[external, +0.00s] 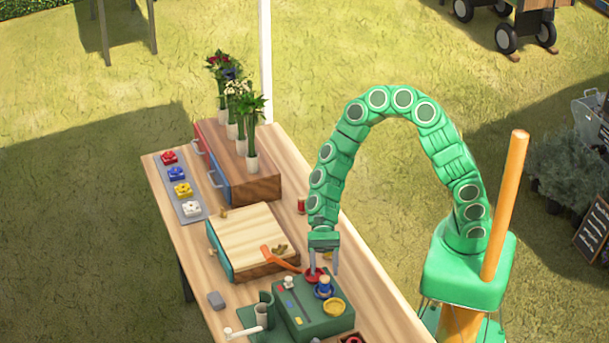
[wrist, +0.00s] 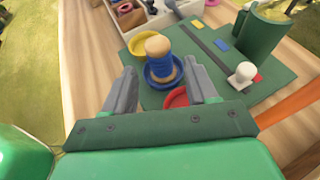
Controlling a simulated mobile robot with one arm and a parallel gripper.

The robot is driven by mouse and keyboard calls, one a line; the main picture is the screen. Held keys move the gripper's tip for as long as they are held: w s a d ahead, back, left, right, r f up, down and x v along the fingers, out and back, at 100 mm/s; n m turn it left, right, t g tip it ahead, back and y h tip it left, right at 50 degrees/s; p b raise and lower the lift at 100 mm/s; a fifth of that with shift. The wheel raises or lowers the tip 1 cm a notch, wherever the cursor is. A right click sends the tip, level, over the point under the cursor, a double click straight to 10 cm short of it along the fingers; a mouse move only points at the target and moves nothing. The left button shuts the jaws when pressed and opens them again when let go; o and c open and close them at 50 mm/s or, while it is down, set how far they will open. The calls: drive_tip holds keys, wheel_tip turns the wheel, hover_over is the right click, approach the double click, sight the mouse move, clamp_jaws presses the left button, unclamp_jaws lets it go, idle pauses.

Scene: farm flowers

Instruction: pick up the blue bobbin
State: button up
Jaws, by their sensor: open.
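The blue bobbin (external: 325,283) has a pale wooden top and stands upright in a blue dish (external: 324,294) on the green board. It also shows in the wrist view (wrist: 161,65), beyond and between my fingers, in its blue dish (wrist: 150,78). My gripper (external: 323,270) points down over the board, close to the bobbin. In the wrist view my gripper (wrist: 163,80) is open, with one finger on each side of the bobbin and nothing held. Whether the fingers touch the dish cannot be told.
A red dish (wrist: 176,97) lies right beside the bobbin, and a yellow dish (external: 334,307) is nearby. A white knob (wrist: 243,72) and a green cup (wrist: 260,32) stand on the board. An orange-handled tool (external: 280,259) and a wooden box (external: 250,232) are behind.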

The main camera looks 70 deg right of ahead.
sight(325, 283)
drive_tip(key=shift+x, duration=2.8)
drive_tip(key=c, duration=1)
drive_tip(key=shift+c, duration=0.2)
